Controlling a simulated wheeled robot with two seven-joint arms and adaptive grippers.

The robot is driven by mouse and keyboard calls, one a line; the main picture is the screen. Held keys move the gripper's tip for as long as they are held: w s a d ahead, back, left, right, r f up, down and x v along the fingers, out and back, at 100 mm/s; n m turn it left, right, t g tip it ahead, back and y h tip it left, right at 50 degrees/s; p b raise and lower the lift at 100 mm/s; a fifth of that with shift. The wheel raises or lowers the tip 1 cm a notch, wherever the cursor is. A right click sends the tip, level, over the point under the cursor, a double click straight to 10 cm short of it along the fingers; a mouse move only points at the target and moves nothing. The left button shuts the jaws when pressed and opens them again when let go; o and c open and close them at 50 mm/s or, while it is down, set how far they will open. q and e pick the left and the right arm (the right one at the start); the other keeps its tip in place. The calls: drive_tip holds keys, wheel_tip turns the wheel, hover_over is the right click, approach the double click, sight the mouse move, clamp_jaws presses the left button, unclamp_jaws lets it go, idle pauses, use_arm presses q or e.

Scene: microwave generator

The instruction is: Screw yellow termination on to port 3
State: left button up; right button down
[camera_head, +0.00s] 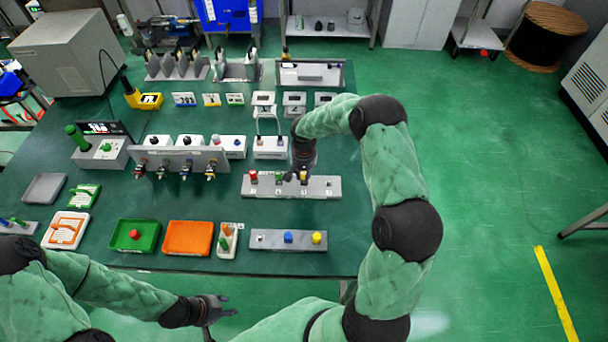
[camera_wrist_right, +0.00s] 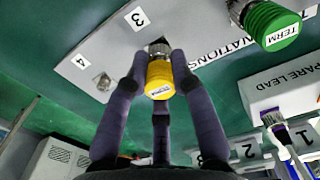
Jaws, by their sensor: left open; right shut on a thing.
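In the head view the grey terminations plate (camera_head: 327,188) lies right of the table's middle, with a red cap (camera_head: 253,176) and a green cap (camera_head: 279,177) on it. My right gripper (camera_head: 302,172) reaches down over the plate. In the wrist view the yellow termination (camera_wrist_right: 159,80) sits between my right fingers, which are shut on it. Its far end meets a metal connector (camera_wrist_right: 158,48) beside the label 3; how far it is threaded cannot be told. A bare connector (camera_wrist_right: 102,82) shows by label 4. My left gripper (camera_head: 215,308) is open and empty off the table's front edge.
A white unit with a lead (camera_head: 270,147) stands close behind the plate. The green TERM cap (camera_wrist_right: 272,25) is near my fingers.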

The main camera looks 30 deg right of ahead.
drive_tip(key=shift+f, duration=0.2)
drive_tip(key=c, duration=1)
unclamp_jaws()
wheel_tip(320, 180, up, 12)
drive_tip(key=shift+r, duration=0.1)
